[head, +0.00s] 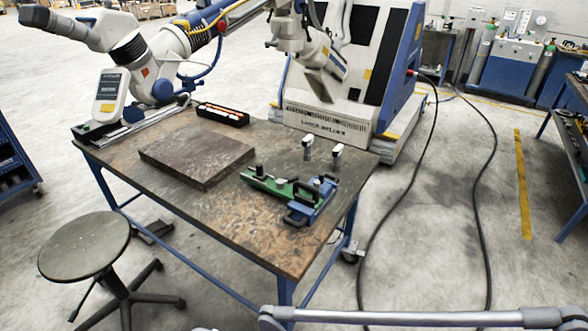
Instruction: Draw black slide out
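On the wooden-topped table, a green and blue fixture (290,187) with black parts sits near the right front edge. A black block (300,216) lies at its near end, against the blue part. I cannot tell for sure which part is the black slide, or how far out it stands. A black case (222,114) with orange contents lies at the back of the table. Neither my left nor my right gripper is in view.
A thick brown plate (197,153) lies mid-table. Two small pale-topped upright pieces (322,151) stand behind the fixture. A white jointed arm (165,50) rises at the back left. A stool (84,246) stands front left; cables (487,190) cross the right floor. A grey rail (420,318) spans the lower right.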

